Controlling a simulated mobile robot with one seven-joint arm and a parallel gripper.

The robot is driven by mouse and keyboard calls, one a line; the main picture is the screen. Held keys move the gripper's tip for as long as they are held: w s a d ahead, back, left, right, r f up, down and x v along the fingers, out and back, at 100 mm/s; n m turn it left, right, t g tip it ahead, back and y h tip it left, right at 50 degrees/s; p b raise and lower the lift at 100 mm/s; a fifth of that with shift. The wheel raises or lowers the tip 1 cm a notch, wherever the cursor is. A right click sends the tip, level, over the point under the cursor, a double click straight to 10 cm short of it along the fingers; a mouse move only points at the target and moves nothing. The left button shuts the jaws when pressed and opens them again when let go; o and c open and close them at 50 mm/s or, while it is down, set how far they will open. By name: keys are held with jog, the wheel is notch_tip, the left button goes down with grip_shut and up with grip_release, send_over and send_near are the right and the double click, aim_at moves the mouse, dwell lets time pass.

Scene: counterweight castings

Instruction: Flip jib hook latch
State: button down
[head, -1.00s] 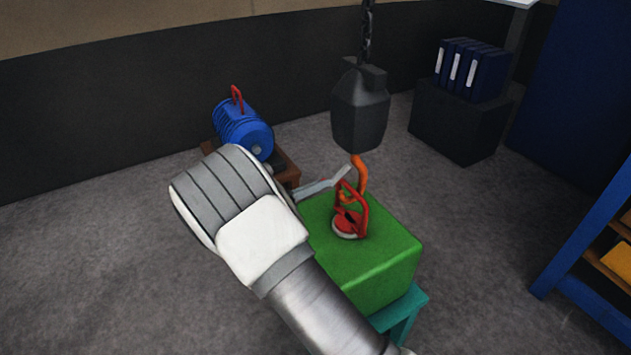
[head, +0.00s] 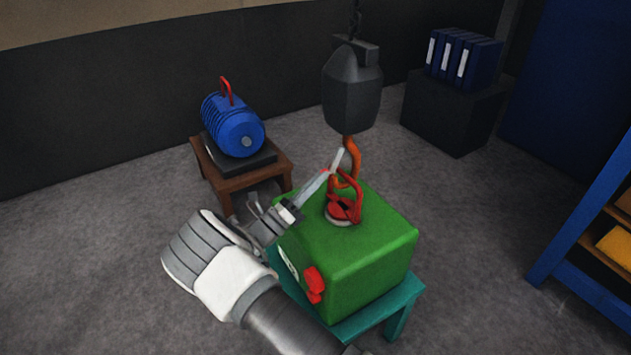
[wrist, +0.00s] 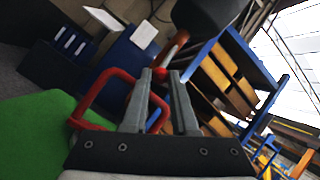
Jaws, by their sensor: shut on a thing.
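The orange jib hook (head: 352,160) hangs under a dark grey block (head: 352,95). Its lower bend meets the top of the red lifting ring (head: 345,205) on the green casting (head: 365,250); whether it passes through the ring is unclear. My gripper (head: 334,168) reaches in from the left, its long grey fingers beside the hook. In the wrist view, my gripper (wrist: 161,74) is shut with a small red knob (wrist: 160,72) between its fingertips, seemingly the hook latch. The rest of the latch is hidden.
The green casting rests on a teal stand (head: 400,305). A blue motor-like casting (head: 232,125) sits on a brown stand (head: 240,185) behind left. A black box (head: 455,110) with blue binders and a blue shelf (head: 585,215) stand right. Floor between is clear.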

jog(key=shift+f, duration=0.1)
jog(key=c, duration=0.7)
grip_release()
jog(key=shift+a, duration=0.1)
jog(key=p+v, duration=0.1)
jog(key=v, duration=1.6)
jog(key=shift+s+f, duration=0.1)
jog(key=shift+s, duration=0.05)
